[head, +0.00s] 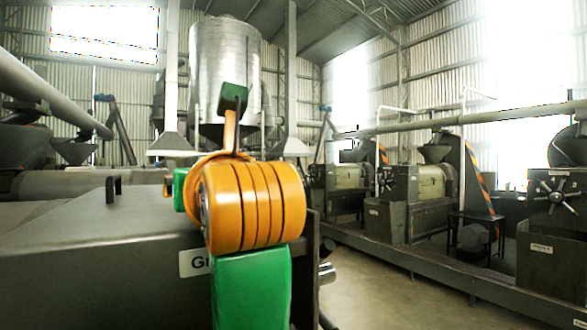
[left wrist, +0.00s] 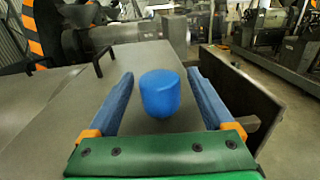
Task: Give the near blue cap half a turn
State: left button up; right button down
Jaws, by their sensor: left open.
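In the left wrist view a rounded blue cap (left wrist: 160,92) stands over the grey top of a machine. My left gripper (left wrist: 161,73) is open, with one blue finger on each side of the cap. Clear gaps show between the cap and both fingers. The cap's base is in view, but I cannot tell how it is fixed. In the head view the cap and the left gripper's fingers do not show; an orange and green arm of mine fills the middle. My right gripper is not in view.
The grey machine top (head: 110,245) spreads at the left of the head view, with a small black handle (head: 113,188) on it. Its edge (left wrist: 240,85) drops off to the right of the fingers. Open floor (head: 400,285) and a row of machines lie to the right.

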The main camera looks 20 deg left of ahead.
pick_arm(q)
jog(key=shift+w+a+r+p, duration=0.3)
jog(key=shift+w+a+r, duration=0.05)
jog(key=shift+w+a+f, duration=0.25)
jog(key=shift+w+a, duration=0.3)
jog(key=shift+a, duration=0.1)
jog(key=shift+w+a+f, duration=0.2)
jog(key=shift+w+a, duration=0.15)
jog(key=shift+s+d, duration=0.15)
jog(key=shift+d, duration=0.05)
grip_shut()
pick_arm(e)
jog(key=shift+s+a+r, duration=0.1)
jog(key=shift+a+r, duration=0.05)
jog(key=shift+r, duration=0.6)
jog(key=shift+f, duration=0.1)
